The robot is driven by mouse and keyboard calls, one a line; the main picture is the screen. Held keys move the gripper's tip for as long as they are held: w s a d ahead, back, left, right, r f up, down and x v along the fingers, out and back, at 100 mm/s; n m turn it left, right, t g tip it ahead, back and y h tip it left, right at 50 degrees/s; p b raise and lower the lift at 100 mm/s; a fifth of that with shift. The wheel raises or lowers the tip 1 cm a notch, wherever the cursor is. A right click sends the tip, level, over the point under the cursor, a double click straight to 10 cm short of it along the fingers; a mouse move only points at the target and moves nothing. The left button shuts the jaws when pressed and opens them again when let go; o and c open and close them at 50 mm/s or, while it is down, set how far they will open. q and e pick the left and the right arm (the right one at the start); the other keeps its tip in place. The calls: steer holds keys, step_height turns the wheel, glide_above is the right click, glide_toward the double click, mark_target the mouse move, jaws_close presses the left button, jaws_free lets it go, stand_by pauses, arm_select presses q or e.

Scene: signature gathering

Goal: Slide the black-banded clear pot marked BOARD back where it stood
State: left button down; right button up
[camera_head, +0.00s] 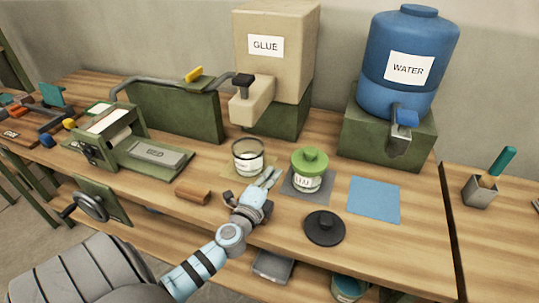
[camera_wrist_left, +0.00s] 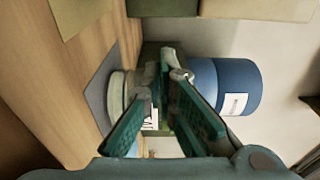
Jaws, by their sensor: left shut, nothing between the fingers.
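The clear pot with a black band round its rim (camera_head: 248,158) stands upright on a tan mat (camera_head: 228,170) below the glue dispenser; its label is too small to read surely. My left gripper (camera_head: 272,176) is shut and empty, just in front and to the right of this pot, between it and a green-lidded pot (camera_head: 309,163). I cannot tell whether it touches either. In the left wrist view the shut fingers (camera_wrist_left: 170,62) partly hide a labelled pot (camera_wrist_left: 117,95) on a grey mat (camera_wrist_left: 97,90). My right gripper is not in view.
The glue dispenser (camera_head: 270,60) and blue water barrel (camera_head: 412,50) stand at the back. A black lid-like disc (camera_head: 324,229) lies near the front edge, a blue mat (camera_head: 374,199) is bare, and a brown block (camera_head: 192,194) lies left of my arm.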

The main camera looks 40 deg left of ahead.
mark_target(249, 157)
arm_select(q)
steer(key=x, duration=0.7)
steer(key=shift+a, duration=0.1)
steer(key=a, duration=0.1)
steer(key=s+a, duration=0.1)
steer(key=a, duration=0.1)
steer(key=shift+s, duration=0.1)
steer(key=shift+s+a, duration=0.25)
steer(key=shift+s, duration=0.1)
steer(key=shift+w+d, duration=0.1)
steer(key=shift+b, duration=0.3)
